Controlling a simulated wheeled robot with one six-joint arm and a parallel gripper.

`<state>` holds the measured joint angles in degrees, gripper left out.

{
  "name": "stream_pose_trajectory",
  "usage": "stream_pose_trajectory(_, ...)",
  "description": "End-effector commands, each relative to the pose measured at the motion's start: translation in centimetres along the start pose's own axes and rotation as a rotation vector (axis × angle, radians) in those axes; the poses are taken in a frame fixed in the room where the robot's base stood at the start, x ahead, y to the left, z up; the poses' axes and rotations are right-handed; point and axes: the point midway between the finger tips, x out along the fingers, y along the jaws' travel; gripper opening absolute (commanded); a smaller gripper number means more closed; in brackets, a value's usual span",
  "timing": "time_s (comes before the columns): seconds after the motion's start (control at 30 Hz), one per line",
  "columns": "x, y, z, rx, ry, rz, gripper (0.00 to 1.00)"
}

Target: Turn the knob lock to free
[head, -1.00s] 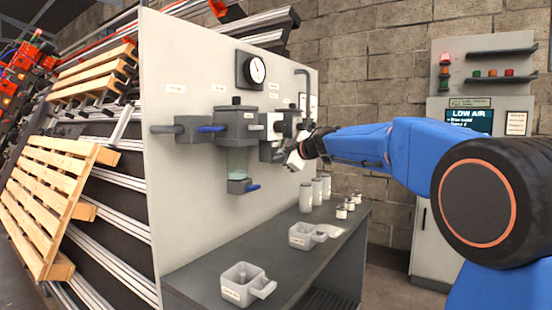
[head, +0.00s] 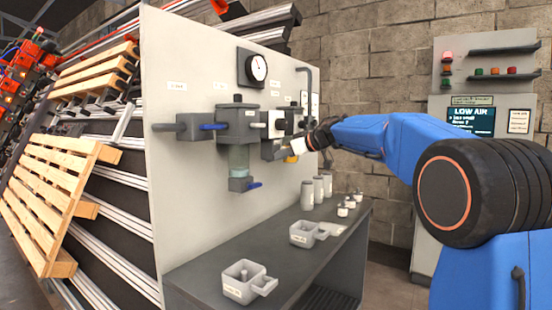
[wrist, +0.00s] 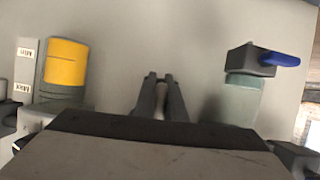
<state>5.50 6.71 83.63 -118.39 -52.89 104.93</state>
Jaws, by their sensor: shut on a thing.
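The knob lock cannot be picked out for certain. In the wrist view my gripper (wrist: 161,80) has its two dark fingers close together, shut on a small pale piece (wrist: 160,105), mostly hidden, which may be part of the knob lock. The grey panel (wrist: 130,30) is behind the fingers. In the head view my gripper (head: 298,147) is at the grey units right of the clear-bowled filter (head: 238,155), and my wrist covers part of them. A pale knob-like part (head: 276,124) shows just left of my gripper.
A yellow cylinder (wrist: 65,62) beside Min and Max labels stands left of my fingers in the wrist view. A blue drain handle (wrist: 280,59) is at right. A gauge (head: 256,68) is above. The bench (head: 255,265) holds open cups and several canisters (head: 307,193).

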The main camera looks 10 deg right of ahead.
Motion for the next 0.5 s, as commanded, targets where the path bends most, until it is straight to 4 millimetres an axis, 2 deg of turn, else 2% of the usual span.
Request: stream_pose_trajectory(0.5, 0.05, -0.08, 0.05, 0.059, 0.000, -0.024, 0.00)
